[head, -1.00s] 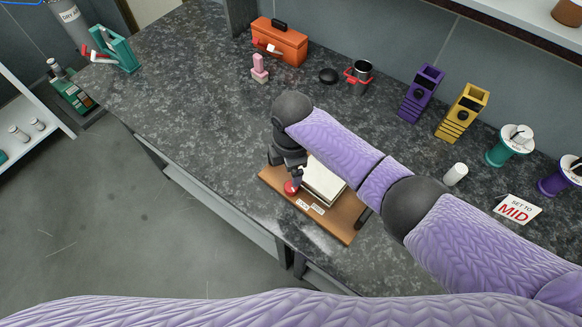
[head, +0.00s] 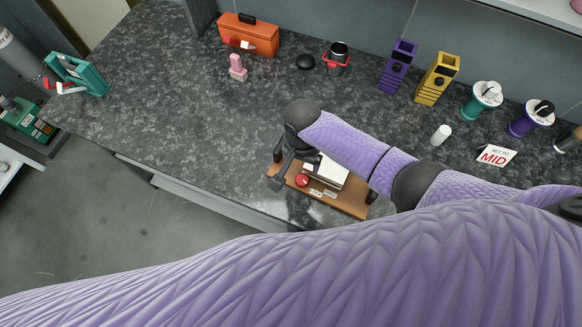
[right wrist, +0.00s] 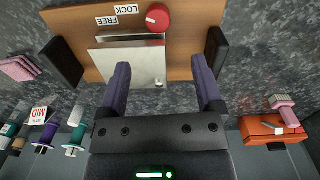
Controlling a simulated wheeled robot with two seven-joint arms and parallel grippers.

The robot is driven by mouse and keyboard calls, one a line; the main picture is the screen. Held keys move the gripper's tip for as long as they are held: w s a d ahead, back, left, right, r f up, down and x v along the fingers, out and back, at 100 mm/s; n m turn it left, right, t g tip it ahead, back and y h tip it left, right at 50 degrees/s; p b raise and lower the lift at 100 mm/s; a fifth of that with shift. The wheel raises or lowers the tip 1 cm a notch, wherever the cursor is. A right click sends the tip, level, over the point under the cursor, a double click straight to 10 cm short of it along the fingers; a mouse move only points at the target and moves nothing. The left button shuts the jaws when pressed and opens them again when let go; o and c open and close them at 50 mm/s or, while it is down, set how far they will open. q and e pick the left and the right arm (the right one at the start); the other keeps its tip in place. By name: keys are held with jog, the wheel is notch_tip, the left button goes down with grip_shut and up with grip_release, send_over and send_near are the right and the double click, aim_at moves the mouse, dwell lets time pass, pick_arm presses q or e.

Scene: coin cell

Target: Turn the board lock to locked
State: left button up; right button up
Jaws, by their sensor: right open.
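The brown board (head: 347,205) lies on the dark counter near its front edge, with a pale plate (head: 328,174) on it. A round red knob (head: 302,181) sits beside the plate, next to small labels (head: 322,193). In the right wrist view the red knob (right wrist: 158,18) carries a small white mark on its left side, near upside-down labels LOCK (right wrist: 127,9) and FREE (right wrist: 106,21). My left gripper is not in view.
Dark blocks (right wrist: 61,48) and (right wrist: 216,49) stand at the board's ends. An orange toolbox (head: 249,36), a pink item (head: 237,67), purple and yellow holders (head: 397,66), spools (head: 482,100) and a MID sign (head: 495,154) stand behind.

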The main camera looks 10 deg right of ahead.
aim_at(302, 179)
jog(key=f+b, duration=0.2)
jog(key=f, duration=0.2)
jog(key=f+b, duration=0.3)
jog(key=f, duration=0.2)
jog(key=shift+s+d+f, duration=0.15)
jog(key=shift+d+f, duration=0.05)
jog(key=shift+f, duration=0.1)
jog(key=shift+r, duration=0.1)
jog(key=shift+c, duration=1.4)
jog(key=c, duration=0.7)
grip_shut()
